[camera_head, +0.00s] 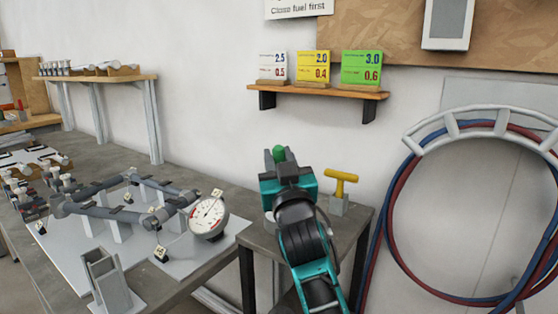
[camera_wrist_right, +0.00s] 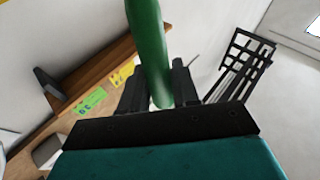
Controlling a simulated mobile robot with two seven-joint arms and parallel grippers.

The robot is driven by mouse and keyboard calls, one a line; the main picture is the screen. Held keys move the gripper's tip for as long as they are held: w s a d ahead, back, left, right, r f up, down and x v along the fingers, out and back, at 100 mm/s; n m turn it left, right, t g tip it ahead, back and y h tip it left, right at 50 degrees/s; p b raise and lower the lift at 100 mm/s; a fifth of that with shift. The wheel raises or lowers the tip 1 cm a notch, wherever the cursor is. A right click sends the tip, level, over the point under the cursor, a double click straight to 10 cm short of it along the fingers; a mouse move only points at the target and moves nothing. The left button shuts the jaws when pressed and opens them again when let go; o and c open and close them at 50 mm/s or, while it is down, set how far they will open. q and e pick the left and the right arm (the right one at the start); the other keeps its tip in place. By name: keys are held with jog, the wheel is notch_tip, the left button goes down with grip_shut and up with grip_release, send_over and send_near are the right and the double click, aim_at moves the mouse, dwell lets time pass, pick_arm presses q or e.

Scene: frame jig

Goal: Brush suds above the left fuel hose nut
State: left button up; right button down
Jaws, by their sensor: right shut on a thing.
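My right gripper (camera_head: 281,163) is in the middle of the head view, over the small side table. It is shut on a green, smooth, rounded thing (camera_wrist_right: 150,50), which looks like a handle. Only the green end of it (camera_head: 278,150) shows in the head view. No bristles or suds can be made out. Red and blue hoses (camera_head: 393,228) hang in a loop from a pale curved rack (camera_head: 470,122) on the right wall. I cannot make out a left fuel hose nut. My left gripper is not in view.
A yellow T-handle (camera_head: 341,176) stands in a grey block on the side table (camera_head: 350,222). A dial gauge (camera_head: 208,218) and a grey tube frame (camera_head: 110,212) are on the left bench. A wall shelf (camera_head: 315,91) holds three number cards.

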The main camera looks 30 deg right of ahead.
jog(key=shift+r+p, duration=1.65)
jog(key=shift+r, duration=0.6)
jog(key=shift+r+p, duration=0.1)
jog(key=shift+p, duration=0.25)
jog(key=shift+a, duration=0.1)
